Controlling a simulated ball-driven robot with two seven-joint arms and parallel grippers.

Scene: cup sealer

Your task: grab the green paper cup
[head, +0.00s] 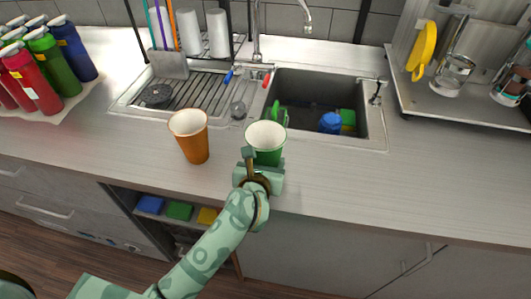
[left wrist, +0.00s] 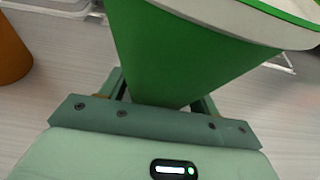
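The green paper cup (head: 265,142) has a white rim and inside. It is upright on the counter in front of the sink, or just above it; I cannot tell which. My left gripper (head: 259,168) is at the cup's near side, low on its body. In the left wrist view the green cup (left wrist: 195,55) fills the upper middle, its lower part between the two fingers (left wrist: 162,96). The fingers lie close along its sides, but whether they press on it is hidden. My right gripper is not in view.
An orange cup (head: 191,137) stands just left of the green one and shows at the left wrist view's edge (left wrist: 10,50). Behind are a dish rack (head: 180,92) and sink (head: 315,85). Bottles (head: 45,65) stand far left. The counter to the right (head: 400,170) is clear.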

